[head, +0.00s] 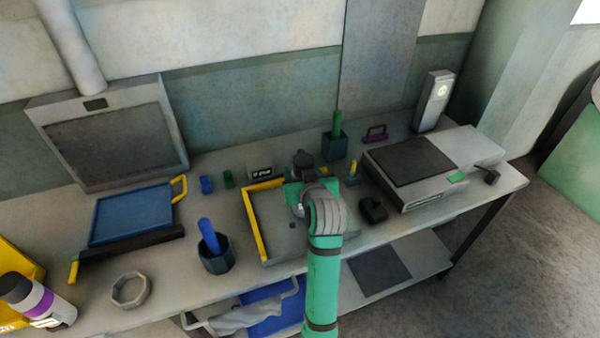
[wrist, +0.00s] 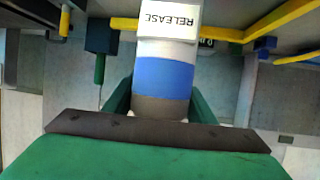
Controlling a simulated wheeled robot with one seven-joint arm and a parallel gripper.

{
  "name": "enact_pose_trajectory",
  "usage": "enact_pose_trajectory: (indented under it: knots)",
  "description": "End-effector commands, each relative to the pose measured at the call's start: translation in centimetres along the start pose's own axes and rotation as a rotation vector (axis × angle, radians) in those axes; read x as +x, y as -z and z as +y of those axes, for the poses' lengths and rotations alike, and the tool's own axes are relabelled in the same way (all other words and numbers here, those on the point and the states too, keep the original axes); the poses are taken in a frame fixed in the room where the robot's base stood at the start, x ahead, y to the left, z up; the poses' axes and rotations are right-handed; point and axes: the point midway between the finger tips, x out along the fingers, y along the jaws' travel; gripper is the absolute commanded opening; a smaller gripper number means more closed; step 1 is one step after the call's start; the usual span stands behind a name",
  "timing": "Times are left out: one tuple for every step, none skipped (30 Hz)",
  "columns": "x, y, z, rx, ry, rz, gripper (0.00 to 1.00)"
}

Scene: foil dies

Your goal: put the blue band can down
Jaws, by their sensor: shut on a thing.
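The blue band can (wrist: 164,80) fills the middle of the wrist view, white with a blue band, a dark grey end and a label reading RELEASE. My gripper (wrist: 161,105) is shut on it, with a green finger on each side. In the head view my gripper (head: 302,190) is over the grey tray with a yellow edge (head: 253,225). There my arm hides most of the can, and I cannot tell if it touches the tray.
A dark cup with a blue tool (head: 215,262) stands left of the tray. A dark cup with a green tool (head: 334,146) stands behind it. A small black block (head: 373,210) and a grey machine (head: 425,190) are to the right. A purple-banded can (head: 40,302) is at lower left.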

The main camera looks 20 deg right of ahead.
Motion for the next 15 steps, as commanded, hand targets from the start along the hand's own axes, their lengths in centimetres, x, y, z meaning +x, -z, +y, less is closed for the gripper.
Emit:
enact_pose_trajectory:
  knots:
    - [0.09,-0.29,-0.02,0.0,0.0,0.0,0.26]
    - [0.13,-0.35,-0.03,0.0,0.0,0.0,0.26]
    - [0.14,-0.37,-0.04,0.0,0.001,0.0,0.26]
    - [0.14,-0.36,-0.05,-0.001,0.001,0.001,0.26]
    - [0.13,-0.34,-0.05,-0.001,0.001,0.001,0.26]
    - [0.13,-0.33,-0.05,-0.001,0.001,0.001,0.26]
    - [0.13,-0.33,-0.06,-0.001,0.001,0.001,0.26]
    - [0.13,-0.32,-0.05,-0.001,0.001,0.001,0.26]
    - [0.13,-0.34,-0.06,-0.001,0.001,0.001,0.26]
    - [0.15,-0.38,-0.08,-0.001,0.001,0.0,0.26]
    - [0.18,-0.45,-0.08,-0.001,0.001,0.0,0.26]
    - [0.22,-0.56,-0.09,-0.001,0.001,0.0,0.26]
    - [0.26,-0.64,-0.09,-0.001,0.001,0.0,0.26]
    - [0.25,-0.61,-0.08,-0.001,0.001,-0.001,0.58]
    - [0.24,-0.59,-0.07,-0.001,0.001,0.0,0.67]
